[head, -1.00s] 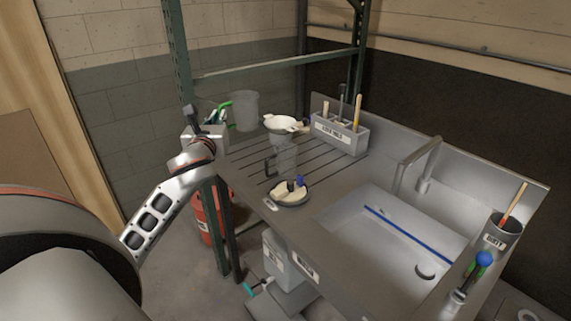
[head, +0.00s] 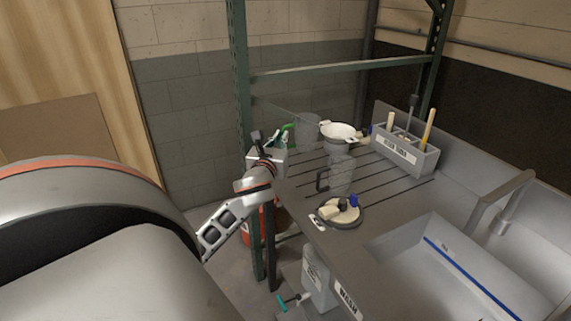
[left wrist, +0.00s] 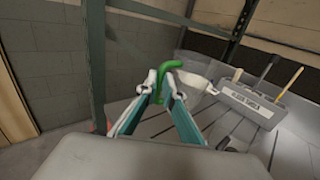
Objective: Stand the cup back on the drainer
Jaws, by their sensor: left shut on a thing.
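A clear, faint cup (head: 309,130) with a green handle (head: 288,138) shows in the head view at the far left side of the drainer (head: 302,178). My left gripper (head: 283,146) is shut on the green handle. In the left wrist view the two fingertips (left wrist: 165,82) meet on the green handle (left wrist: 163,70); the clear cup body is hard to make out there. The cup looks upright. I cannot tell whether its base touches the drainer. My right gripper is not in view.
A white bowl (head: 340,131) is close to the cup's right. A clear jug (head: 341,176) with a dark handle and a dish (head: 345,218) stand nearer. A tool holder (head: 405,155) is at the back, the sink (head: 450,260) at right. A green rack post (head: 240,120) rises at left.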

